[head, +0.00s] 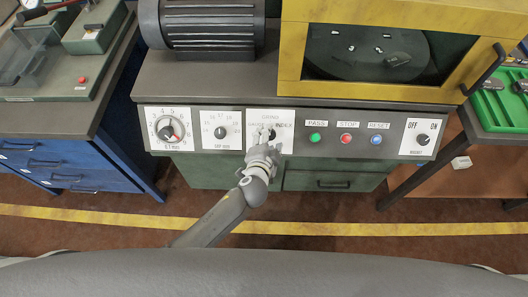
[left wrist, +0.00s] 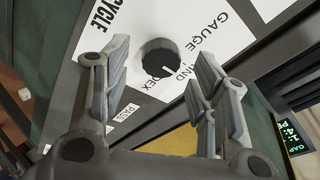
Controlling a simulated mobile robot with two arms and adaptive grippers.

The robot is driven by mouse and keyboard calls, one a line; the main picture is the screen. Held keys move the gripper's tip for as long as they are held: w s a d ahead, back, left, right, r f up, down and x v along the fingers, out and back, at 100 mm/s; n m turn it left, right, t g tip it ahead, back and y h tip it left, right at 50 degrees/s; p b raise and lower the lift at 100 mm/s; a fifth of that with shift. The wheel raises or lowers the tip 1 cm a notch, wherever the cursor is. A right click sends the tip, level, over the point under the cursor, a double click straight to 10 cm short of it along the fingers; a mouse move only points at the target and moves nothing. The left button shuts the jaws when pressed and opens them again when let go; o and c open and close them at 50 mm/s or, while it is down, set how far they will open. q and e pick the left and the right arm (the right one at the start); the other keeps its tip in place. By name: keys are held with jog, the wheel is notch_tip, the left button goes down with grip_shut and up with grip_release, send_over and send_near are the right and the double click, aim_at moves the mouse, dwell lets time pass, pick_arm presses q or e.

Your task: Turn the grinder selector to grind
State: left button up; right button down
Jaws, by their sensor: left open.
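The grinder selector is a black round knob (left wrist: 158,57) on a white label plate marked GAUGE, GRIND and INDEX. The plate (head: 285,117) is on the machine's front panel in the head view. The knob's white pointer line lies toward the GRIND and INDEX lettering; I cannot tell exactly which it meets. My left gripper (head: 264,133) is at the plate, its fingers open. In the left wrist view the fingers stand on either side of the knob, with visible gaps. In the head view the gripper hides most of the knob. My right gripper is not in view.
Two other dials (head: 167,129) (head: 221,131) sit left of the selector. Green, red and blue buttons (head: 345,138) and an OFF/ON switch (head: 423,139) sit to its right. A yellow-framed window (head: 385,50) and a grey motor (head: 205,25) stand above the panel.

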pick_arm(q)
jog(key=v, duration=1)
jog(key=shift+a+r, duration=0.1)
jog(key=s+a+f+n+g, duration=0.1)
jog(key=s+a+f+g, duration=0.15)
jog(key=f, duration=0.65)
jog(key=s+a+f+n+g+y, duration=0.15)
jog(key=s+a+f, duration=0.25)
jog(key=f, duration=0.5)
jog(key=s+a+f+n+g, duration=0.1)
jog(key=s+a+f+g, duration=0.2)
jog(key=f, duration=0.6)
jog(key=s+a+f+n+g, duration=0.1)
jog(key=s+a+f, duration=0.3)
jog(key=s, duration=0.4)
jog(key=s+a+f+n+g, duration=0.2)
jog(key=s+a+f+n, duration=0.2)
jog(key=s, duration=0.5)
jog(key=s+a+f+n+g, duration=0.1)
jog(key=s+a+f+n, duration=0.1)
jog(key=s+a+f, duration=0.2)
jog(key=s+f, duration=0.2)
jog(key=s, duration=0.2)
jog(key=shift+s+f+n+g+y, duration=0.2)
jog(key=shift+f+n+g+y, duration=0.1)
jog(key=shift+n+g+y, duration=0.1)
